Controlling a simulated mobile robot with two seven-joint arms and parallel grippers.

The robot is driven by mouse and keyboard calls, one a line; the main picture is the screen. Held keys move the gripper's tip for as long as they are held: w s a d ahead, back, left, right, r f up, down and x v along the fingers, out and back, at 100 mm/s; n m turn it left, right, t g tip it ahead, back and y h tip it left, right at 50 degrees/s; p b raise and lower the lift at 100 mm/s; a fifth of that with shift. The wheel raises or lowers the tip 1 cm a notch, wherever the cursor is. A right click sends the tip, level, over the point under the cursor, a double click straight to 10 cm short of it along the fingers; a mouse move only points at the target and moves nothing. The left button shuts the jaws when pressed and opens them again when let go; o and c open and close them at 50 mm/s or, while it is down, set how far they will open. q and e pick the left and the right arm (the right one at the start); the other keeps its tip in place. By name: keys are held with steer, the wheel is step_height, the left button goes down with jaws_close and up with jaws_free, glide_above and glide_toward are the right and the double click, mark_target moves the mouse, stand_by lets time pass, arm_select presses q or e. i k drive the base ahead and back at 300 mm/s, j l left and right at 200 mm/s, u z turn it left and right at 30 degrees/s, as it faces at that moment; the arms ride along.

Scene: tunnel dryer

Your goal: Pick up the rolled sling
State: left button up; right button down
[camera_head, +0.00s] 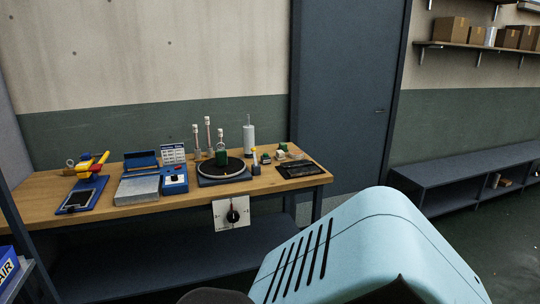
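I cannot clearly make out a rolled sling. A small yellow and red item (84,166) lies at the left end of the wooden workbench (105,223), by a blue clipboard-like board (82,195); it is too small to tell what it is. A small tan item (503,182) sits on the low shelf unit at the right, also unclear. Neither of my grippers shows in the head view. A large light blue slotted body covers the bottom middle and right and hides the floor there.
The bench also holds a blue box-like device (174,179), a dark round plate (221,170) with a green bottle (221,155), and a black tray (298,170). A dark door (345,90) stands behind. A wall shelf (480,46) holds boxes. A dark low bench (460,176) stands right.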

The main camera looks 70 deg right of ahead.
mark_target(221, 154)
steer(key=z, duration=2)
steer(key=i+z, duration=0.3)
steer(key=i, duration=0.3)
steer(key=i+z, duration=0.25)
steer(key=i, duration=0.35)
steer(key=i+j+z, duration=0.3)
steer(key=i, duration=0.3)
